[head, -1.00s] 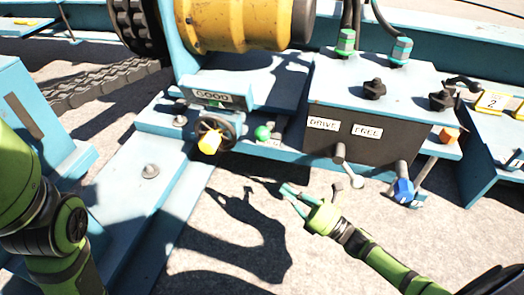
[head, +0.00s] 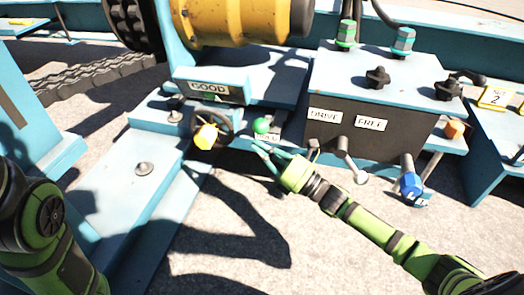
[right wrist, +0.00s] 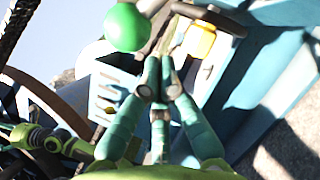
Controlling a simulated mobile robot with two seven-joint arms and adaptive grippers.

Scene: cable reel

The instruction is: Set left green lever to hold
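The green ball knob of the lever (head: 261,125) stands on the blue frame, right of the yellow-knobbed handwheel. In the right wrist view the green knob (right wrist: 125,27) is large, up and left of my fingertips. My right gripper (head: 255,148) reaches in from the right, its tips just below and in front of the knob; I see no clear contact. In the right wrist view its fingers (right wrist: 158,65) converge, with a narrow gap and nothing between them. A small label (head: 267,137) below the knob is partly hidden and unreadable. My left gripper is out of view.
The handwheel with its yellow knob (head: 206,136) is close left of the lever. A "GOOD" plate (head: 208,87) is above it. A dark control box (head: 372,140) with "DRIVE" and "FREE" labels, grey levers (head: 352,163) and a blue knob (head: 411,184) stands right.

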